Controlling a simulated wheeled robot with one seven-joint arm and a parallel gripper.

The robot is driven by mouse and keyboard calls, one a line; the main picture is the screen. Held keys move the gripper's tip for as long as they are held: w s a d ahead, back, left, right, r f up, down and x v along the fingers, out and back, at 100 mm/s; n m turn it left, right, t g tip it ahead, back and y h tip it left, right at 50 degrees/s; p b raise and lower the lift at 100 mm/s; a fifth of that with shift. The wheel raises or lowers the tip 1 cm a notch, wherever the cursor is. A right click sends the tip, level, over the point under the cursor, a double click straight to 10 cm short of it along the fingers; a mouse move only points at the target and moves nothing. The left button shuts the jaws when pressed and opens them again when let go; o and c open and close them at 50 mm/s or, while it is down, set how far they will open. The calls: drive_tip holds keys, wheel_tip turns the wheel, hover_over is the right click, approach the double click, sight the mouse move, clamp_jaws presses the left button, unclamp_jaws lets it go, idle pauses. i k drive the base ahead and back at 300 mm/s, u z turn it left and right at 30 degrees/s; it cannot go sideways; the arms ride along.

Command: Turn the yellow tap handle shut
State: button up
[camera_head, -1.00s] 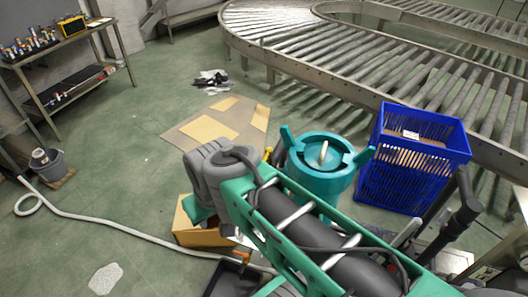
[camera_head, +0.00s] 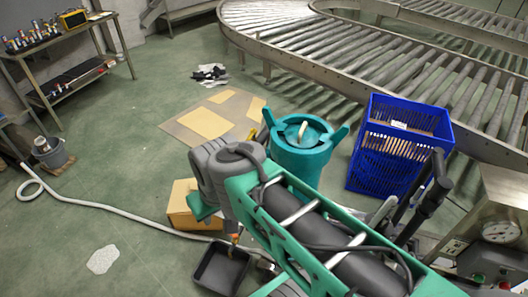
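A small yellow piece (camera_head: 252,133) shows at the left side of a teal drum (camera_head: 302,158), close above my grey arm joint. It looks like the tap handle, but it is too small and too covered to tell its angle. The drum has two upright lugs and a pale grip on its lid. My arm crosses in front of the drum's lower part and hides it. My gripper is not in view; only my arm's green and grey links show.
A blue crate (camera_head: 398,150) stands right of the drum, by the roller conveyor (camera_head: 400,65). A cardboard box (camera_head: 183,207) and a black tray (camera_head: 210,272) lie left of my arm, with an orange piece (camera_head: 234,238) above the tray. A pale hose (camera_head: 110,220) crosses the floor.

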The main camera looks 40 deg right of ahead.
sight(253, 131)
drive_tip(key=k, duration=0.8)
drive_tip(key=u, duration=1.1)
drive_tip(key=i, duration=0.7)
drive_tip(key=u, duration=0.55)
drive_tip(key=i, duration=0.8)
drive_tip(key=z, duration=0.9)
drive_tip(key=i, duration=0.5)
drive_tip(key=z, duration=0.55)
